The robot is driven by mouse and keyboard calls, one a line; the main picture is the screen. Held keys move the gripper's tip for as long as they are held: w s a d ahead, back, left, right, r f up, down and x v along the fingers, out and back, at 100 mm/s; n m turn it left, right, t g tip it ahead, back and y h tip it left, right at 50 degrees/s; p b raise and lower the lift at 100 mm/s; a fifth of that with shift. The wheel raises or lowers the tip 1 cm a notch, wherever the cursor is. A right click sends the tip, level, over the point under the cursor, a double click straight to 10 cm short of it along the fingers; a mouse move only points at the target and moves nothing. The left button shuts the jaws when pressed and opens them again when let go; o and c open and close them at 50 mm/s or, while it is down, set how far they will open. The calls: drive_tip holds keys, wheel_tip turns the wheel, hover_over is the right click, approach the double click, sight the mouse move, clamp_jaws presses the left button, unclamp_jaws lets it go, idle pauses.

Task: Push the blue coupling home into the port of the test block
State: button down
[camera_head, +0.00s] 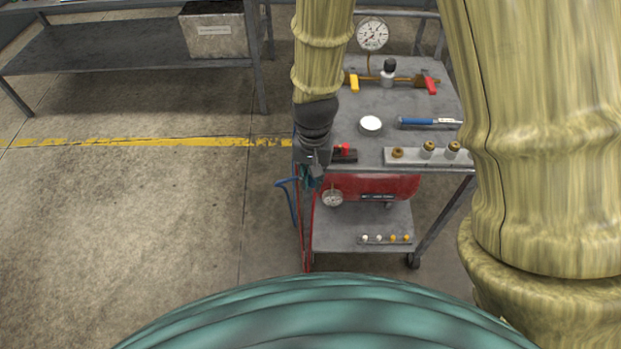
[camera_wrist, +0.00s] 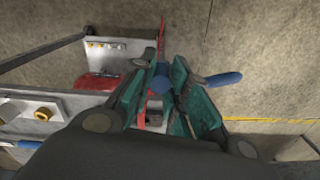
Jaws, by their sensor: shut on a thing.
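My gripper (camera_head: 313,178) is at the near left corner of the cart top. In the wrist view its two teal fingers (camera_wrist: 161,90) are closed around the blue coupling (camera_wrist: 160,83); a blue length, seemingly its hose (camera_wrist: 224,79), sticks out to the right. In the head view, blue hose (camera_head: 291,200) hangs left of the cart and the gripper hides the coupling. A small dark block with a red part (camera_head: 344,155), apparently the test block, sits just right of the gripper. It shows partly between the fingers in the wrist view (camera_wrist: 154,118). Its port and any contact with the coupling cannot be made out.
The grey cart top (camera_head: 400,100) carries a gauge (camera_head: 373,33), a manifold with yellow and red handles (camera_head: 395,80), a round white-topped disc (camera_head: 371,124), a blue tool (camera_head: 425,122) and a brass-fitting rack (camera_head: 428,157). A red tank (camera_head: 385,186) is below. Floor at left is clear.

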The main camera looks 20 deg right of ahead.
drive_tip(key=w+d+r+p, duration=0.1)
drive_tip(key=w+d+p, duration=0.2)
drive_tip(key=d, duration=1.1)
drive_tip(key=w+d+r+p, duration=0.2)
drive_tip(key=w+d+p, duration=0.2)
drive_tip(key=d, duration=0.9)
drive_tip(key=shift+w+d+p, duration=0.3)
drive_tip(key=shift+d+p, duration=0.05)
drive_tip(key=shift+p, duration=0.35)
drive_tip(key=shift+f, duration=0.2)
drive_tip(key=shift+f+b, duration=2.2)
drive_tip(key=shift+f, duration=0.5)
drive_tip(key=shift+p, duration=0.65)
drive_tip(key=shift+f+b, duration=0.3)
drive_tip(key=shift+f, duration=0.3)
